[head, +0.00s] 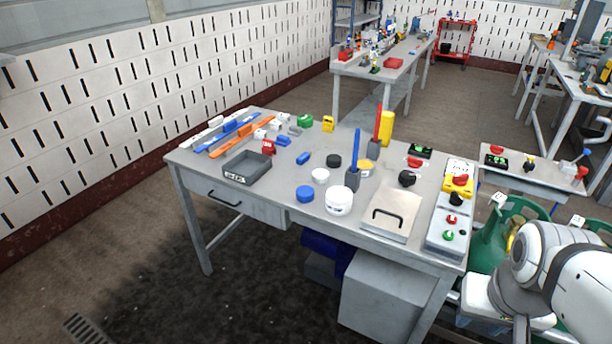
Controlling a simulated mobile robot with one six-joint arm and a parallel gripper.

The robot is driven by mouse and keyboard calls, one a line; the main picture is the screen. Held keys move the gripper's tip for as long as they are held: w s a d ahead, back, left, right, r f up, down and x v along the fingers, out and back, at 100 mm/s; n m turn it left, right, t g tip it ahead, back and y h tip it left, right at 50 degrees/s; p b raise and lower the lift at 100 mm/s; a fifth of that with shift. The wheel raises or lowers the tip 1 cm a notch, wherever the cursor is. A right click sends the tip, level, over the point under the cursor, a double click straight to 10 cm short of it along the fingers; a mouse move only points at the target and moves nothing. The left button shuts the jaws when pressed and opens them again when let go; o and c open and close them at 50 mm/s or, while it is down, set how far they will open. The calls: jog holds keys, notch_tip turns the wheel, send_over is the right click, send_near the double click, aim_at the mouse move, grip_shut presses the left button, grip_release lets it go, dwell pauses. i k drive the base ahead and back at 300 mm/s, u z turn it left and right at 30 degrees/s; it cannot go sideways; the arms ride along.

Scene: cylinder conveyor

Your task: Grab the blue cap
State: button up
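A round blue cap (305,194) lies flat near the front edge of the grey table, left of a white round jar (339,200). A smaller white cap (320,176) lies just behind it, and a black cap (334,160) lies farther back. The blue cap stands apart from them with nothing on top of it. Only part of my white arm shows at the lower right, beside the table's right end. My gripper is not in view.
A dark open tray (236,179) stands to the left. A panel with a black handle (388,217) and a control box with buttons (451,224) are to the right. Upright blue and red tools stand in holders behind the jar.

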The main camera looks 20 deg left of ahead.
aim_at(304, 194)
jog(key=u, duration=0.55)
jog(key=i, duration=0.85)
jog(key=z, duration=0.45)
jog(key=k, duration=1)
jog(key=u, duration=0.7)
jog(key=i, duration=0.65)
